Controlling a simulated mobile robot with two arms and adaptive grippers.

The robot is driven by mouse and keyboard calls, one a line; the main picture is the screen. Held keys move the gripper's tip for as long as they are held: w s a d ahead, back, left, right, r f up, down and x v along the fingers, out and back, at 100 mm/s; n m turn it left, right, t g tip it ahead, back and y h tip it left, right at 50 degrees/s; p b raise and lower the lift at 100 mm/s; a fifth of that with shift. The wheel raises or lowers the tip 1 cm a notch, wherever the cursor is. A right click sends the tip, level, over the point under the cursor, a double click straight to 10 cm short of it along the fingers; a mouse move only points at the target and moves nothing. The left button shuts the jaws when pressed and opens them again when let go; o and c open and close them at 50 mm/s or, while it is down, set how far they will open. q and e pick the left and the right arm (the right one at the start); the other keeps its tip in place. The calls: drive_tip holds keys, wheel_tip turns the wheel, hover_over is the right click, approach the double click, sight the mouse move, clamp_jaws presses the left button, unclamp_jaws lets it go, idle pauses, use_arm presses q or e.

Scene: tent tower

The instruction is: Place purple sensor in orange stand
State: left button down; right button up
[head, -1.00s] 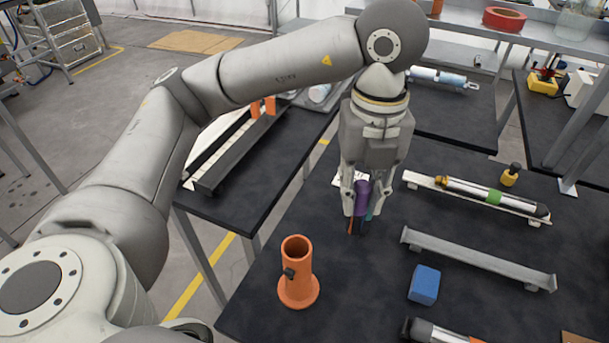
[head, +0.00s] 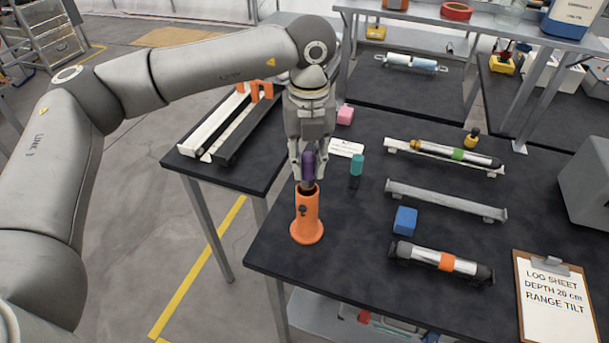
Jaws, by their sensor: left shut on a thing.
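The purple sensor (head: 309,164) is upright between the fingers of my left gripper (head: 308,172), which is shut on it. The orange stand (head: 306,218) is an upright tube on a round base near the left edge of the black table. The gripper and sensor are right above the stand's open top. The sensor's dark lower end meets the rim in the picture; I cannot tell whether it is inside the tube. My right gripper is not in view.
A teal-topped cylinder (head: 356,168) stands right of the gripper, near a white card (head: 346,148) and a pink block (head: 345,115). A blue block (head: 405,220), an orange-banded cylinder (head: 441,260) and a clipboard (head: 555,300) lie further right. Bare table lies right of the stand.

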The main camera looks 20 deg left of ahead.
sight(307, 177)
use_arm(q)
drive_tip(key=shift+s+f, duration=0.15)
drive_tip(key=shift+f, duration=0.45)
wheel_tip(307, 177, down, 2)
drive_tip(key=shift+s+f+p, duration=0.1)
drive_tip(key=shift+p, duration=0.5)
drive_tip(key=shift+f, duration=0.4)
drive_tip(key=c, duration=1.7)
unclamp_jaws()
drive_tip(key=shift+f+b, duration=0.1)
drive_tip(key=shift+b, duration=0.2)
drive_tip(key=o, duration=0.5)
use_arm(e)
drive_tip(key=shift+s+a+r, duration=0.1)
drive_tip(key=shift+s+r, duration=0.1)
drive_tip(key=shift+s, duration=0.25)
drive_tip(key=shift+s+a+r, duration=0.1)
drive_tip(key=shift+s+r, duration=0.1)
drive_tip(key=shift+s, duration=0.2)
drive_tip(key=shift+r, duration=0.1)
